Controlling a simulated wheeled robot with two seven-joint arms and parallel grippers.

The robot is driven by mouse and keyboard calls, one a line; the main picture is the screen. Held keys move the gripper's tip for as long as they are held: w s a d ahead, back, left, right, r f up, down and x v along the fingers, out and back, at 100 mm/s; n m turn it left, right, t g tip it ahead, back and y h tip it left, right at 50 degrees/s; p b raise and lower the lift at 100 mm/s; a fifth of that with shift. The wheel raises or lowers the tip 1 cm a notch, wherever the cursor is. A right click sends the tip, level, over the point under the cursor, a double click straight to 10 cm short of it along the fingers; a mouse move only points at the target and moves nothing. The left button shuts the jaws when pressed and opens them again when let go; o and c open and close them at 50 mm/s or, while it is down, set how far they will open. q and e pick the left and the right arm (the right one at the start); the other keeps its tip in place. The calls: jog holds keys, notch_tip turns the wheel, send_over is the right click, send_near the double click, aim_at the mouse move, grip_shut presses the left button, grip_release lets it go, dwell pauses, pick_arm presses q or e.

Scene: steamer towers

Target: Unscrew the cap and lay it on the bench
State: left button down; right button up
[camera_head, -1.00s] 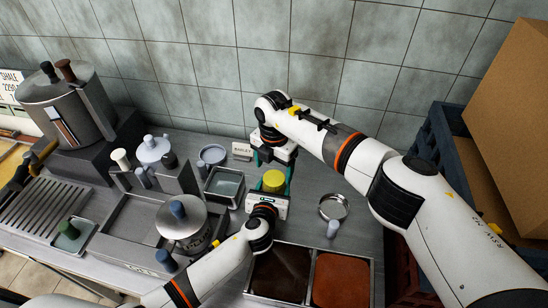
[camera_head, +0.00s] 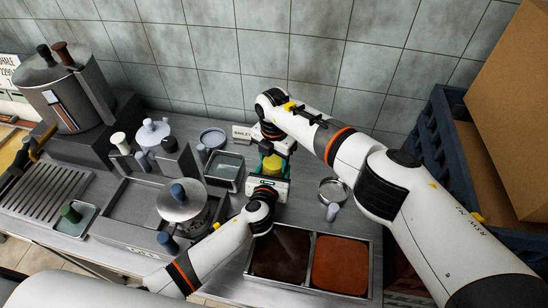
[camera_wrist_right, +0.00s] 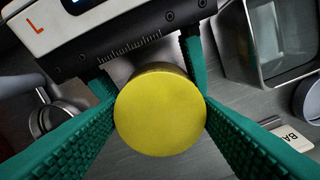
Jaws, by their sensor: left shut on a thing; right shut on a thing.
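The round yellow cap (camera_head: 273,166) sits between my two grippers near the middle of the bench. In the right wrist view the cap (camera_wrist_right: 160,112) fills the centre, its flat top facing the camera. My right gripper (camera_wrist_right: 160,105) has its green ridged fingers against both sides of the cap, shut on it from above. My left gripper (camera_head: 268,180) comes from the front and is shut on the container under the cap. That container is almost wholly hidden by the cap and the grippers. The left gripper's body, marked L, shows at the top of the wrist view.
A square metal tray (camera_head: 224,182) and a name card (camera_head: 242,132) lie left of the cap. A round metal ring (camera_head: 333,190) lies to the right. Brown and orange bins (camera_head: 308,290) are in front. A lidded pot (camera_head: 182,201) stands at left. Some bare bench shows right of the grippers.

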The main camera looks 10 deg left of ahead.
jog(key=n, duration=0.9)
jog(key=shift+n, duration=0.4)
jog(key=n, duration=0.4)
jog(key=shift+r, duration=0.1)
jog(key=n, duration=0.9)
jog(key=shift+n, duration=0.3)
jog(key=n, duration=0.4)
jog(key=shift+w, duration=0.1)
jog(key=n, duration=0.4)
jog(key=shift+n, duration=0.4)
jog(key=n, duration=0.3)
jog(key=shift+n, duration=0.4)
jog(key=shift+r, duration=0.25)
